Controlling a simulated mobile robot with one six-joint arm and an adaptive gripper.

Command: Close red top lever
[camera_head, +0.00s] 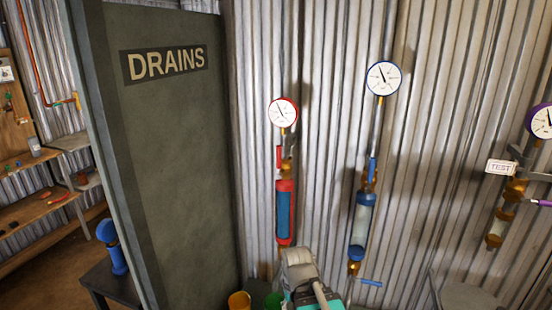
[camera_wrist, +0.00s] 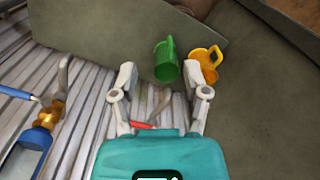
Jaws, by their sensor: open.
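The red riser is a red-and-blue cylinder (camera_head: 284,212) on the corrugated wall, below a red-rimmed gauge (camera_head: 283,112). Its red top lever (camera_head: 279,157) stands upright beside the fitting between gauge and cylinder. My gripper (camera_head: 299,262) is low, in front of the riser's lower end and well below the top lever; it hides the fittings there. In the wrist view my gripper (camera_wrist: 161,72) is open and empty. A short red handle (camera_wrist: 142,126) shows between its fingers, close to the teal body; I cannot tell whether it is touched.
A blue riser (camera_head: 361,218) stands to the right, with a blue top lever (camera_head: 372,170) and a sideways bottom lever (camera_head: 371,283). The dark DRAINS panel (camera_head: 180,160) stands left. A green mug (camera_wrist: 166,62) and orange mug (camera_wrist: 208,62) are beyond the fingers.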

